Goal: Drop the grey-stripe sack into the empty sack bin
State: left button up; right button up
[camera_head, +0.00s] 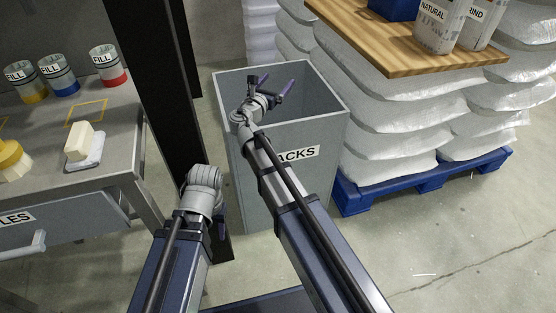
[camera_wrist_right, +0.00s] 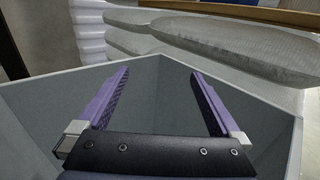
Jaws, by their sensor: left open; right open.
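The grey sack bin (camera_head: 285,180), labelled "...ACKS", stands upright on the floor in the middle of the head view. My right gripper (camera_head: 275,85) is over its open top, fingers spread and nothing between them. In the right wrist view the open purple fingers (camera_wrist_right: 160,78) are empty, with the bin's inner walls (camera_wrist_right: 160,105) around them. The bin's floor is hidden, so I cannot tell what lies there. My left gripper (camera_head: 219,205) is left of the bin, mostly hidden behind its wrist. I cannot pick out a grey-stripe sack for certain.
A wooden board (camera_head: 400,45) on stacked white sacks (camera_head: 385,130) holds small bags marked "NATURAL" (camera_head: 438,25) and "RIND" (camera_head: 480,22). A blue pallet (camera_head: 430,180) is below. A dark post (camera_head: 160,110) and a grey bench (camera_head: 115,135) with cans stand left. Floor at right front is clear.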

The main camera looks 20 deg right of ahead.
jog(key=v, duration=0.7)
dwell(0.6)
